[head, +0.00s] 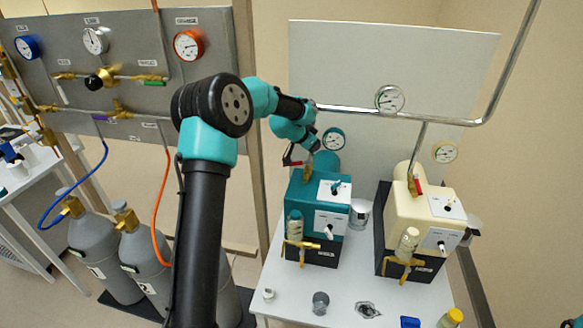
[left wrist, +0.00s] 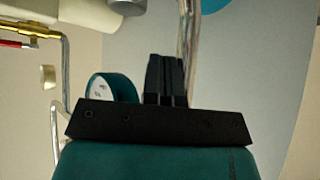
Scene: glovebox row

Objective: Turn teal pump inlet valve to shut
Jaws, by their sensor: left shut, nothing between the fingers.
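The teal pump (head: 303,205) stands on the white table in the head view. Its brass inlet valve (head: 307,173) sits on top, at the foot of a pipe, with a red lever (head: 294,163) sticking out to the left. My left gripper (head: 287,154) is right at this lever; whether it touches cannot be told. In the left wrist view my left gripper's black fingers (left wrist: 166,80) are shut with nothing between them. The teal pump's valve cannot be made out in the wrist view. My right gripper is in neither view.
The cream pump (head: 412,215) stands to the right, with its own red lever (head: 417,187). A teal-rimmed gauge (head: 333,139) is close to my left wrist. A metal pipe (head: 355,110) runs behind. Grey cylinders (head: 95,245) and a gauge panel (head: 130,45) are on the left.

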